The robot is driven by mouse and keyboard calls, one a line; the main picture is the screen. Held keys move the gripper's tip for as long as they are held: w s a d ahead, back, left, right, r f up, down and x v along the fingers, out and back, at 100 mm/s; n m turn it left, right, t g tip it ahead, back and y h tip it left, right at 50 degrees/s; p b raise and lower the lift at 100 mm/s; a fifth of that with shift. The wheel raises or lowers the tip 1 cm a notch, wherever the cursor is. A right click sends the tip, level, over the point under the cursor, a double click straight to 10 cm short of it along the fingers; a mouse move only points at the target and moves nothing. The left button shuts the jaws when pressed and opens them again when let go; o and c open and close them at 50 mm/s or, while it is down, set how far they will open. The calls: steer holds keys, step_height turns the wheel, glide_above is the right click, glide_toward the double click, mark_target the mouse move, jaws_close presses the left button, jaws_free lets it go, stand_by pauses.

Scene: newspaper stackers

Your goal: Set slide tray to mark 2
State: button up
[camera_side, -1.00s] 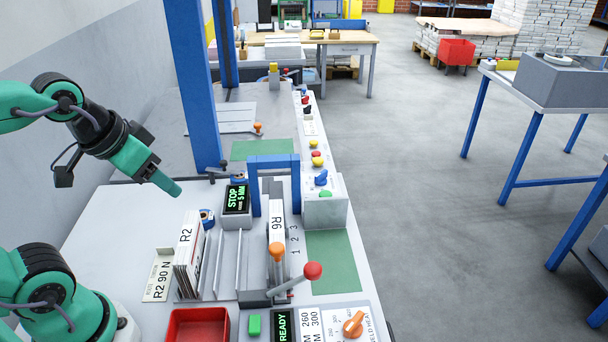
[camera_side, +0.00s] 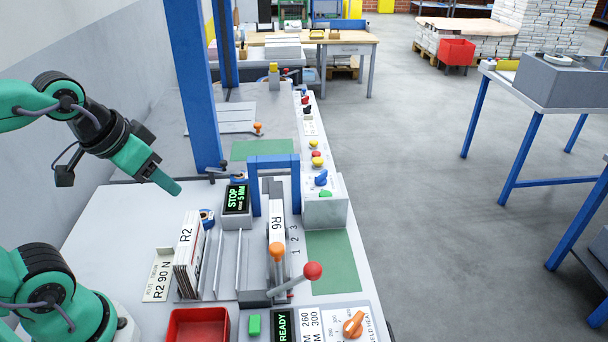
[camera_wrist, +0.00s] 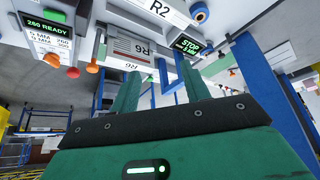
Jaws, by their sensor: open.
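The slide tray (camera_side: 277,217) appears to be the narrow rack with white R6 plates under the blue arch, with an orange knob (camera_side: 276,250) at its front. The marks 1, 2, 3 (camera_side: 294,241) run down the bench just to its right.
A red-knobbed lever (camera_side: 313,271) stands close right of the orange knob. R2 plates (camera_side: 188,255) stand left of the tray, behind a red bin (camera_side: 197,327). The blue arch (camera_side: 274,162) spans the tray's back. A green mat (camera_side: 331,262) lies clear at right.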

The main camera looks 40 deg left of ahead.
steer(key=w+d+g, duration=0.3)
steer(key=w+d, duration=0.3)
steer(key=d, duration=0.1)
steer(key=g, duration=0.3)
glide_above(277, 246)
step_height(277, 246, down, 3)
steer(key=shift+r, duration=0.2)
steer(key=shift+f, duration=0.1)
steer(key=shift+f, duration=3.8)
jaws_close()
